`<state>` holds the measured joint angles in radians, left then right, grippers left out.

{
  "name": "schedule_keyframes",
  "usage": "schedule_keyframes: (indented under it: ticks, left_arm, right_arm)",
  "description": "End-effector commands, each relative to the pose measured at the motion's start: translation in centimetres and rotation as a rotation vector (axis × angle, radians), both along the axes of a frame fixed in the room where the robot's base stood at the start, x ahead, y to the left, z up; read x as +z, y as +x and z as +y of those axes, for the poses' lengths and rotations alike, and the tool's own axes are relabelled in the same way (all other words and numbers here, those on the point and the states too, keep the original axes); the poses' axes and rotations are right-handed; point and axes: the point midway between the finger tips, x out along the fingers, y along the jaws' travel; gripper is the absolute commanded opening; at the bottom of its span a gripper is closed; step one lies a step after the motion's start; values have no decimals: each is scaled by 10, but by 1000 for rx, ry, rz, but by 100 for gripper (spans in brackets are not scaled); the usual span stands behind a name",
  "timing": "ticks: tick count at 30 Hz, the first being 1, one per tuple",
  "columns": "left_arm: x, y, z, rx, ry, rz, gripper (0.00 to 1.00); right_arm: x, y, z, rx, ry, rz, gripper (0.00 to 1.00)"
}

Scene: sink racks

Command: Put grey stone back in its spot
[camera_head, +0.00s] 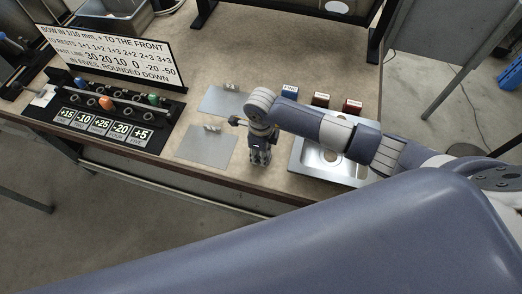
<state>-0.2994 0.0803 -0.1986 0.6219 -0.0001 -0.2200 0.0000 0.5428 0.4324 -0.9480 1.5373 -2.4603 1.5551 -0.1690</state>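I cannot make out a grey stone for certain in the head view. My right gripper (260,157) points down over the bench, just left of the steel sink (301,168). Its fingers are dark and small here, so whether they are open, shut or holding something is unclear. Three small labelled blocks stand in a row behind the sink: a blue one (289,92), a dark brown one (321,99) and a red one (353,106). My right arm crosses above the sink and hides part of it. My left gripper is not in view.
Two thin grey plates (205,147) (226,101) lie left of my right gripper. Farther left are a black rack with coloured knobs (106,102), number cards (103,127) and a text sign (115,58). A grey bin (118,18) stands at the back left.

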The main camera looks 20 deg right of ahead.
Motion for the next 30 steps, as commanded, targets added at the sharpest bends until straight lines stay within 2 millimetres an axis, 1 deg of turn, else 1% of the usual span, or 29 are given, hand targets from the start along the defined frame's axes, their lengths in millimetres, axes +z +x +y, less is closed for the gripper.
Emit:
schedule_keyframes:
  ticks: [6, 7, 8, 9, 18, 22, 23, 26, 30]
  left_arm:
    - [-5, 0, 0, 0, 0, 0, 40]
    - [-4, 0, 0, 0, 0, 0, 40]
    - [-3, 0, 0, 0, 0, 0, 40]
    - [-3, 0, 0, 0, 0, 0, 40]
    - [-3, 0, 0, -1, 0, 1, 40]
    - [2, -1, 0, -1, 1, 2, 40]
    - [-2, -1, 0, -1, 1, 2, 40]
    - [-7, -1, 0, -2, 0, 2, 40]
    - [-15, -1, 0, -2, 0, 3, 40]
  right_arm:
    - [-4, 0, 0, 0, -1, -1, 0]
    - [-3, 0, 0, 0, -1, -1, 34]
    - [-3, 0, 0, 0, 0, 0, 41]
    - [-2, 0, 0, 0, 0, 0, 50]
    - [-2, 0, 0, 0, 0, 0, 50]
    - [3, 0, 0, -1, 0, 0, 50]
    - [4, 1, 0, 0, 1, -3, 50]
    - [18, 2, 0, 1, 2, -5, 50]
    - [48, 2, 0, 2, 0, -7, 50]
